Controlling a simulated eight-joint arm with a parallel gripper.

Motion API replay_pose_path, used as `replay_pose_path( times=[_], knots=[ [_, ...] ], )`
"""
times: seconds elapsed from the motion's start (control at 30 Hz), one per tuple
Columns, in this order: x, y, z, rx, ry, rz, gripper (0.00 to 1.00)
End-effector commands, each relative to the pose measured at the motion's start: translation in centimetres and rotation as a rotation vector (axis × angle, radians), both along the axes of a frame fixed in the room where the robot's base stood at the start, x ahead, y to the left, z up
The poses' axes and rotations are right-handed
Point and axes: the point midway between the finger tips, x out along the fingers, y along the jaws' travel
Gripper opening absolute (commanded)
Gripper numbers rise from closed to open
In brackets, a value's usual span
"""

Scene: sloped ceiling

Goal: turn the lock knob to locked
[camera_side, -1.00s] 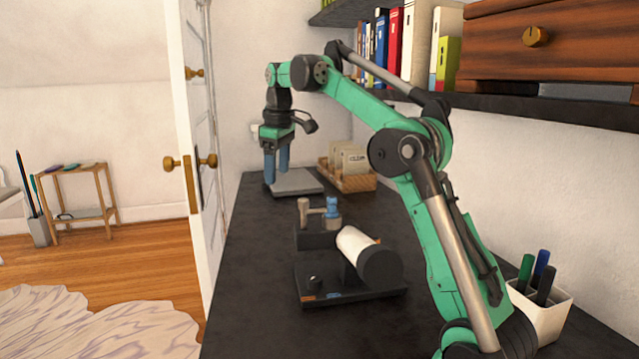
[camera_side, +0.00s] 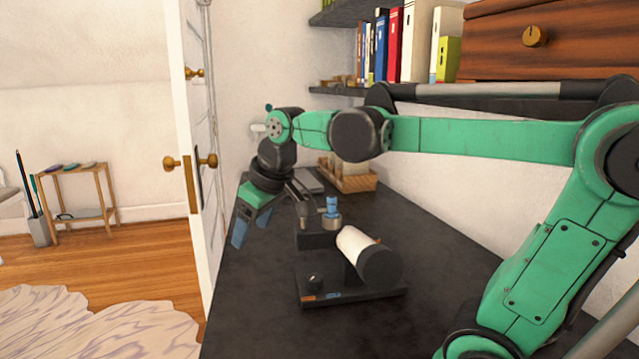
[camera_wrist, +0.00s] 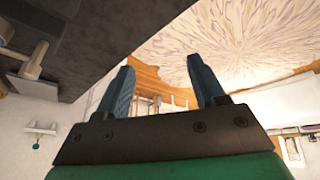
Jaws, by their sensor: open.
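A small dark knob (camera_side: 314,283) sits on the black base of a device (camera_side: 352,293) on the counter, above an orange mark and a blue mark. I cannot read its setting or tell for sure that it is the lock knob. Brass knobs also show on the white door, one upper (camera_side: 195,73) and one lower (camera_side: 206,162). My gripper (camera_side: 252,226) is open and empty, tilted down, left of the device and apart from it. In the wrist view its two blue fingers (camera_wrist: 166,76) are spread with nothing between them.
A wooden card box (camera_side: 350,181) stands behind on the dark counter (camera_side: 252,317). The white door (camera_side: 207,230) stands close at the left. The counter's front left is clear.

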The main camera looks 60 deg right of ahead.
Motion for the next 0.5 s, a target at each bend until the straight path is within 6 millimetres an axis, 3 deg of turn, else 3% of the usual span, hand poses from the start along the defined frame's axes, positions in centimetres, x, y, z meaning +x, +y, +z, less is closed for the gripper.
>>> replay_pose_path(
  times=[0.2, 0.5],
  knots=[
    [-2.6, 2.6, -2.9, 0.036, -0.073, -0.009, 0.63],
    [-5.1, 4.7, -6.4, 0.086, -0.149, -0.019, 0.63]
  ],
)
